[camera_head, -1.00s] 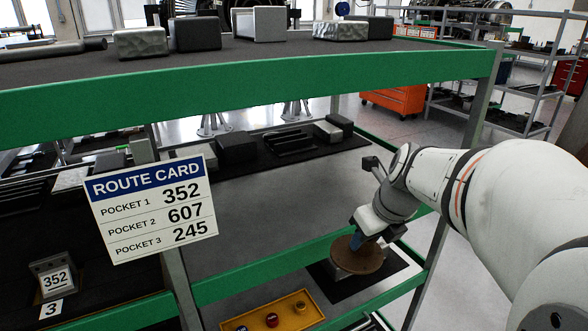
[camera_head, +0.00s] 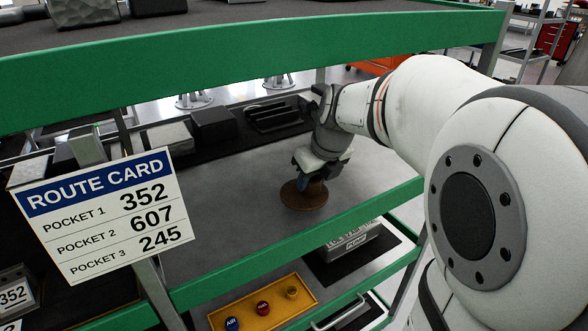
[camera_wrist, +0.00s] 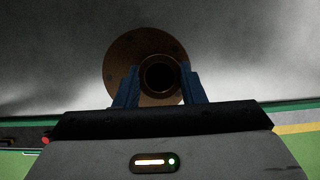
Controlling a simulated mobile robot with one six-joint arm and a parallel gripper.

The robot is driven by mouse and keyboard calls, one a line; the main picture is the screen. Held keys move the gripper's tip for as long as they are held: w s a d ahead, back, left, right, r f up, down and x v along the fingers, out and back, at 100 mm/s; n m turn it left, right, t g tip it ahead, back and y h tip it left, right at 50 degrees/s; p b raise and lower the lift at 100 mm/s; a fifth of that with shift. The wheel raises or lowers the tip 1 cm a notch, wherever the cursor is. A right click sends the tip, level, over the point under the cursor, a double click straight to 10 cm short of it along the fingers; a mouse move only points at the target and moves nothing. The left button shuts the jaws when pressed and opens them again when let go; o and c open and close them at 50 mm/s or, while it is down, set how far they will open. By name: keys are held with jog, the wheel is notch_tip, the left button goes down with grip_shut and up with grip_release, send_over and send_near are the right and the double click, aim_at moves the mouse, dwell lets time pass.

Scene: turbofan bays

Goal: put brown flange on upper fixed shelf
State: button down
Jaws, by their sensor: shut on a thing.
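The brown flange (camera_head: 303,197) is a round disc with a raised hub, and it is over the grey shelf (camera_head: 235,215) with the green front edge. My gripper (camera_head: 312,182) points down and its blue fingers are shut on the hub. In the wrist view the flange (camera_wrist: 122,62) shows its dark round bore between the two fingers (camera_wrist: 160,88). I cannot tell whether the disc touches the shelf or hangs just above it.
A black strip at the back of the grey shelf holds dark blocks (camera_head: 213,126) and a slotted part (camera_head: 275,115). A route card (camera_head: 105,215) stands at left. Below are a yellow button panel (camera_head: 262,302) and a grey PUMP block (camera_head: 345,245). A green-edged shelf (camera_head: 250,70) is overhead.

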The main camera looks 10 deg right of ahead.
aim_at(309, 188)
jog(key=shift+w+a+r, duration=0.1)
jog(key=shift+w+a, duration=0.05)
jog(key=shift+w, duration=0.15)
jog(key=b+x, duration=0.2)
jog(key=x, duration=0.1)
jog(key=shift+s+f+b, duration=0.3)
jog(key=shift+f+b, duration=0.15)
jog(key=shift+b, duration=0.35)
jog(key=shift+w, duration=0.2)
jog(key=shift+s, duration=0.15)
jog(key=shift+f, duration=0.2)
jog(key=c, duration=0.9)
grip_release()
